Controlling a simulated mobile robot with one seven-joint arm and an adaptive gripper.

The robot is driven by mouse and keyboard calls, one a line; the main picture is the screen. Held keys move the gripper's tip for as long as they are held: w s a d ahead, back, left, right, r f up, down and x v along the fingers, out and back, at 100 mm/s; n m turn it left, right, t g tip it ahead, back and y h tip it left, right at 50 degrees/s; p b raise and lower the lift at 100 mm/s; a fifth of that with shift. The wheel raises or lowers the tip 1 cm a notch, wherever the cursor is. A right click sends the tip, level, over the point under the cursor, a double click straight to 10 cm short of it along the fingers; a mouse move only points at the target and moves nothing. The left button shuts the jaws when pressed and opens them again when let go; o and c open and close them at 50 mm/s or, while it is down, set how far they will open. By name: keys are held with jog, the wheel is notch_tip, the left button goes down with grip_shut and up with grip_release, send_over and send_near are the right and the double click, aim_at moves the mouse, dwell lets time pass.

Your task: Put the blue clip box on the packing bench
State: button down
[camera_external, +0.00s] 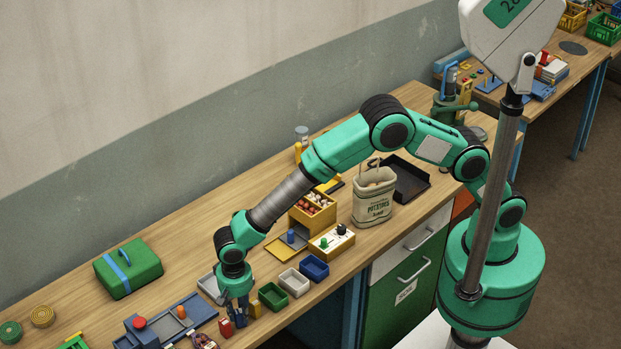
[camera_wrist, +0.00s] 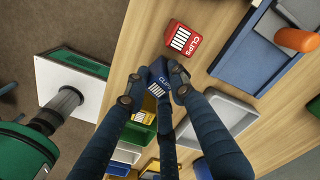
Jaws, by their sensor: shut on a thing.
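My gripper (camera_external: 237,312) points down over the front part of the long wooden bench (camera_external: 75,262). In the wrist view its dark fingers (camera_wrist: 155,86) are closed on the sides of the blue clip box (camera_wrist: 158,72). The box has a white "CLIPS" label, and the fingers hide part of it. In the external view the box is mostly hidden by the fingers. I cannot tell whether it touches the bench top. A red clip box (camera_external: 226,328) stands close beside the gripper; it also shows in the wrist view (camera_wrist: 182,40).
A yellow box (camera_external: 254,309) and green (camera_external: 272,297), white (camera_external: 294,281) and blue (camera_external: 314,266) bins stand right of my gripper. A grey tray (camera_wrist: 232,108) lies behind it. A blue tray (camera_external: 193,312) is at left. Bare wood lies near the green case (camera_external: 130,273).

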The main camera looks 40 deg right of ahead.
aim_at(239, 311)
jog(key=c, duration=1.5)
grip_release()
jog(key=shift+f, duration=0.1)
jog(key=shift+o, duration=0.2)
notch_tip(239, 311, up, 12)
jog(key=p, duration=0.1)
